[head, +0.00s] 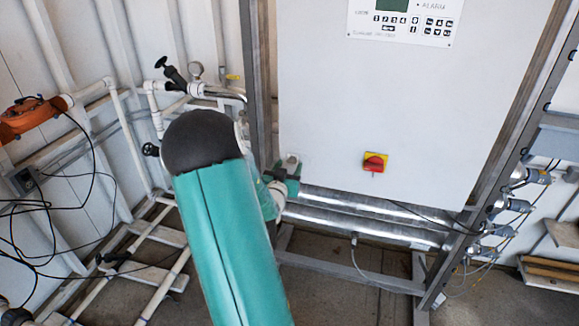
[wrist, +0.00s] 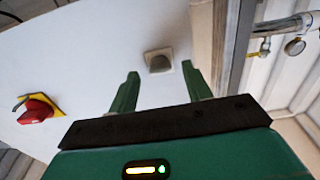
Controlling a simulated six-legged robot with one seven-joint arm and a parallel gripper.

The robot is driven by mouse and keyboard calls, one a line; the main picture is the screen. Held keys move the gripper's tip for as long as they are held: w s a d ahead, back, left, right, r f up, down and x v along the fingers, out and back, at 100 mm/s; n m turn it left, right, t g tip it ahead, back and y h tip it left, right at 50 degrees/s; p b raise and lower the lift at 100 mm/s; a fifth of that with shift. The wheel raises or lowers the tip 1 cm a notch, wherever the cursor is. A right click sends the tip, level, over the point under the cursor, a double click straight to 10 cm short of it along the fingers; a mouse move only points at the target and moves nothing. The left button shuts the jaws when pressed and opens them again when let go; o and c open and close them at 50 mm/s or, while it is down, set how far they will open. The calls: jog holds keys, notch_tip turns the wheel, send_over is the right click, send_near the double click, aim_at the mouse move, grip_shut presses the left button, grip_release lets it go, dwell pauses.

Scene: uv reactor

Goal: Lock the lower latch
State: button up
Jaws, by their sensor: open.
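The lower latch (wrist: 158,61) is a small grey knob on a pale square plate, near the edge of the white cabinet door (wrist: 95,65). In the wrist view it shows between the tips of my gripper (wrist: 160,68). The two green fingers are open, one on each side of the latch in the picture. I cannot tell whether they touch it, and nothing is held. In the head view my gripper (head: 285,178) is at the cabinet's lower left corner, just below the latch's pale plate (head: 292,159). My arm covers part of this area.
A red and yellow rotary switch (head: 375,162) sits on the door to the right of the latch. A keypad panel (head: 405,20) is higher up. Shiny metal pipes (head: 370,222) run below the cabinet. A metal frame post (head: 255,80) and white pipes with valves stand to the left.

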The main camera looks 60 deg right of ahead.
jog(key=shift+w+d, duration=0.1)
jog(key=shift+d, duration=0.5)
jog(key=c, duration=1)
